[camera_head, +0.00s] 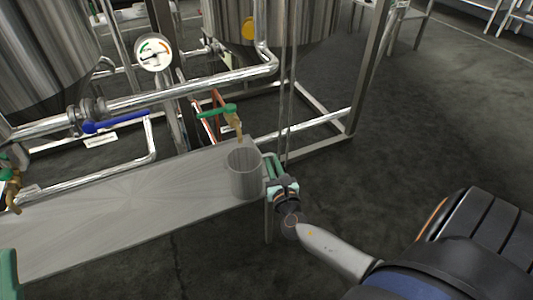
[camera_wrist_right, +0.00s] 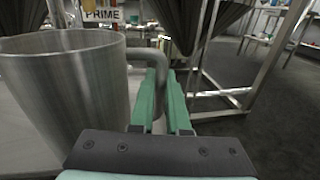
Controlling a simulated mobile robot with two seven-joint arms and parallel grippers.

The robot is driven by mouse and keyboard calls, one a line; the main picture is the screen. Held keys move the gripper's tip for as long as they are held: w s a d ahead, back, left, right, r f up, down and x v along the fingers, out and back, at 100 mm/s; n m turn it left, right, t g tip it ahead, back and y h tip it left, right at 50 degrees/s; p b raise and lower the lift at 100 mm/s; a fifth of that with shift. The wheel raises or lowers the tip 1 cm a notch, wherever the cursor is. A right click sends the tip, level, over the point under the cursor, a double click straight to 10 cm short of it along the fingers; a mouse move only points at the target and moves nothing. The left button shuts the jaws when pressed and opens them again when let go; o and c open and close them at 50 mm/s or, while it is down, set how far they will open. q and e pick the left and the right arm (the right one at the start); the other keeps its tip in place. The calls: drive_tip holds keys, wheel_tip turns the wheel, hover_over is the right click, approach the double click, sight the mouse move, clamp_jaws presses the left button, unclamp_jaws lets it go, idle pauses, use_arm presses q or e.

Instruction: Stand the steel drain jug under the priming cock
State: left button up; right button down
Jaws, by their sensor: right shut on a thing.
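The steel drain jug (camera_head: 243,176) is upright at the right end of the steel shelf (camera_head: 130,205). I cannot tell whether its base touches the shelf. The brass priming cock (camera_head: 237,122) with a green lever shows just above the jug's mouth. My right gripper (camera_head: 272,166) is shut on the jug's handle (camera_wrist_right: 152,58), on the jug's right side. A green piece at the lower left edge may be my left gripper (camera_head: 8,272); its jaws are cut off.
Another brass cock (camera_head: 13,190) is at the left end of the shelf. A pipe with a blue lever (camera_head: 115,122) and a gauge (camera_head: 153,52) stand behind. Steel frame legs (camera_head: 360,80) rise right of the cock. The floor on the right (camera_head: 440,130) is clear.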

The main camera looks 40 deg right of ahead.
drive_tip(key=w+f+b, duration=0.1)
drive_tip(key=w+d+f+b, duration=0.1)
drive_tip(key=w, duration=0.1)
drive_tip(key=w+d+f+b, duration=0.1)
drive_tip(key=shift+w+f+b, duration=0.3)
drive_tip(key=shift+f+b, duration=0.05)
drive_tip(key=shift+b, duration=0.05)
drive_tip(key=shift+r, duration=0.1)
drive_tip(key=c, duration=0.9)
unclamp_jaws()
